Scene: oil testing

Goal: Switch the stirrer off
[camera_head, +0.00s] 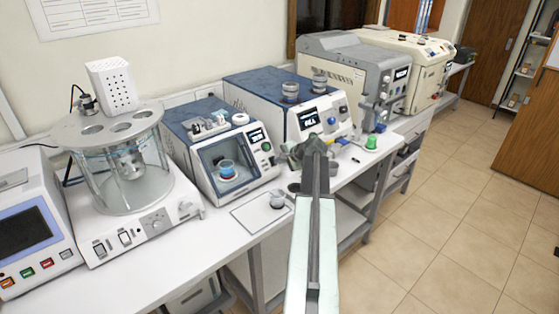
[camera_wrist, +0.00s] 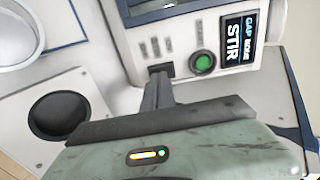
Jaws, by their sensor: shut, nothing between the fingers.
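The stirrer (camera_head: 203,175) is a blue-and-white box with a front window on the bench, and a beaker with blue and red contents (camera_head: 227,170) stands inside it. Its display (camera_wrist: 240,38) faces the wrist view and shows the word STIR. A round green button (camera_wrist: 203,62) sits beside the display. My gripper (camera_wrist: 160,72) is shut and empty, with its fingertips close to the white front panel, left of the green button in the wrist view. I cannot tell whether the tips touch the panel. In the head view my gripper (camera_head: 288,152) is just right of the stirrer.
A mat (camera_head: 245,215) with a small vessel (camera_head: 277,201) lies in front of the stirrer. A glass bath (camera_head: 122,165) stands left. Another blue-and-white machine (camera_head: 285,100) stands behind right. A green-topped item (camera_head: 371,142) is near the bench edge. The floor (camera_head: 430,220) at right is clear.

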